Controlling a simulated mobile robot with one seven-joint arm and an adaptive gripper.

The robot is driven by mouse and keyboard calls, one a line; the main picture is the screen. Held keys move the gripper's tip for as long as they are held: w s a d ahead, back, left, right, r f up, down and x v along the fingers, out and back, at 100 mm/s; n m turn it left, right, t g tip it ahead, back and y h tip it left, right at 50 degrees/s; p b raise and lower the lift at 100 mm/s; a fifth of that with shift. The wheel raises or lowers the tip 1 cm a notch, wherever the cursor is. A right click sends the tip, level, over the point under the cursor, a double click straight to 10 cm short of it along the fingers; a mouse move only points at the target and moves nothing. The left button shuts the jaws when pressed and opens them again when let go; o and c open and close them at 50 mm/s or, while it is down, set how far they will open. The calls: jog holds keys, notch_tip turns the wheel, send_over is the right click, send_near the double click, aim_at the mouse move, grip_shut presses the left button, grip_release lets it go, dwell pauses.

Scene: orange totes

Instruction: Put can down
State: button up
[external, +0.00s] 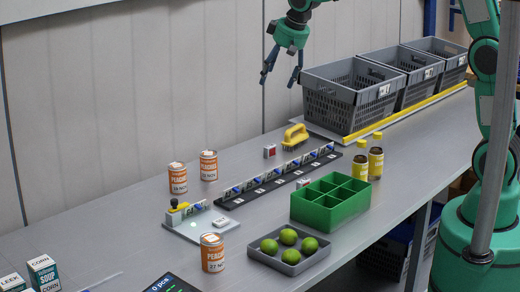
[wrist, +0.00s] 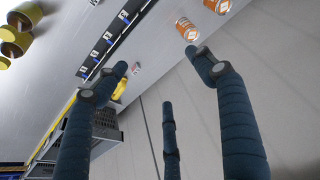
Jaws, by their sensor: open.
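Two orange-and-white peaches cans stand upright at the back left of the bench in the external view: one can (external: 178,179) and another can (external: 208,166). A third peaches can (external: 212,254) stands near the front. My gripper (external: 279,81) is in the air above the back of the bench, left of the grey crates. Its fingers are spread and hold nothing. In the wrist view my gripper (wrist: 162,85) shows three dark fingers apart with no can between them. Two orange cans show there at the top, one can (wrist: 187,29) and another can (wrist: 217,5), clear of the fingers.
Grey crates (external: 330,104) line the back right behind a yellow strip. A yellow-handled brush (external: 295,136), a black strip (external: 265,190), a green divided box (external: 325,213), yellow-lidded jars (external: 376,164) and a grey tray of limes (external: 293,267) occupy the bench. Cartons (external: 43,271) stand front left.

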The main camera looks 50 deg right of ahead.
jog(key=s+d+r, duration=0.2)
jog(key=s+r, duration=0.1)
jog(key=s, duration=0.8)
jog(key=s+d+r, duration=0.2)
jog(key=s+d, duration=0.1)
jog(key=s, duration=0.7)
jog(key=s+d+r, duration=0.2)
jog(key=s+r, duration=0.1)
jog(key=s, duration=0.8)
jog(key=s+d+f, duration=0.1)
jog(key=s+f, duration=0.2)
jog(key=s, duration=0.8)
jog(key=shift+s+f+t, duration=0.2)
jog(key=shift+t, duration=0.2)
jog(key=shift+c, duration=0.3)
